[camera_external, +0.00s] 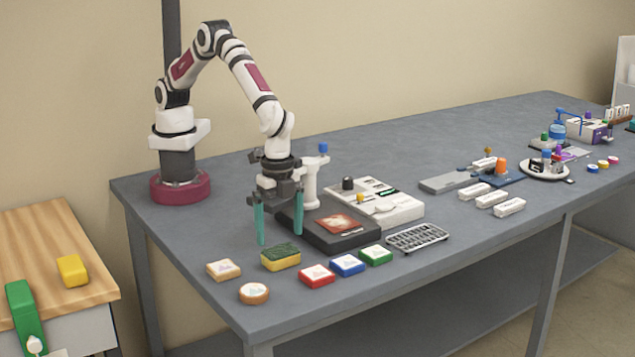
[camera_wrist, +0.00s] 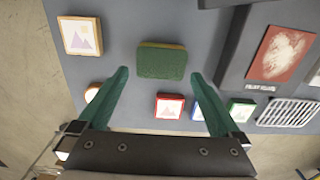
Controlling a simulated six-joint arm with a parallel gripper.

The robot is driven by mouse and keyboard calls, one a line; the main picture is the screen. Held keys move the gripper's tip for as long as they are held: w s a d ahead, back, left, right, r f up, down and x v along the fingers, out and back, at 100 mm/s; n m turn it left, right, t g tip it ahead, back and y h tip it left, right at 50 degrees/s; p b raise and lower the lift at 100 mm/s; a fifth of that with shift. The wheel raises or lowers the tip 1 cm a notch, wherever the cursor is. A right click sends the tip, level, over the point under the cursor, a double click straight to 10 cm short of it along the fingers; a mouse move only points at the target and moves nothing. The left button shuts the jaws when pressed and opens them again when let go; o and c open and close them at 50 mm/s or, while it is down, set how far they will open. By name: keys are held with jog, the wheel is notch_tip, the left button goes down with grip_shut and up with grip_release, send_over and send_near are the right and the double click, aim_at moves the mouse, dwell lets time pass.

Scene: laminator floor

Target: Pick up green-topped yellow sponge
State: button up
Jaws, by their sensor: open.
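The green-topped yellow sponge (camera_external: 281,258) lies flat on the grey table near its front edge, green side up. In the wrist view the sponge (camera_wrist: 161,61) shows ahead of the fingertips, roughly centred between them, with its green top facing the camera. My gripper (camera_external: 279,231) points down with two teal fingers, open and empty, above the table and behind the sponge in the external view. In the wrist view my gripper (camera_wrist: 160,75) has its fingers spread wider than the sponge. I see no contact with the sponge.
A square picture tile (camera_external: 223,269) and a round one (camera_external: 254,293) lie left of the sponge. Red (camera_external: 317,275), blue (camera_external: 347,264) and green (camera_external: 376,254) tiles lie to its right. A black device (camera_external: 345,235) stands close to my gripper. A metal rack (camera_external: 418,237) lies farther right.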

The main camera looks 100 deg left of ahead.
aim_at(280, 250)
notch_tip(280, 250, down, 6)
jog(key=shift+a+r, duration=0.15)
jog(key=c, duration=0.9)
notch_tip(280, 250, up, 4)
jog(key=shift+r, duration=0.15)
jog(key=shift+c, duration=0.3)
jog(key=s+d+r, duration=0.3)
jog(key=s+r, duration=0.3)
jog(key=s, duration=0.5)
jog(key=shift+d+r, duration=0.35)
jog(key=shift+r, duration=0.05)
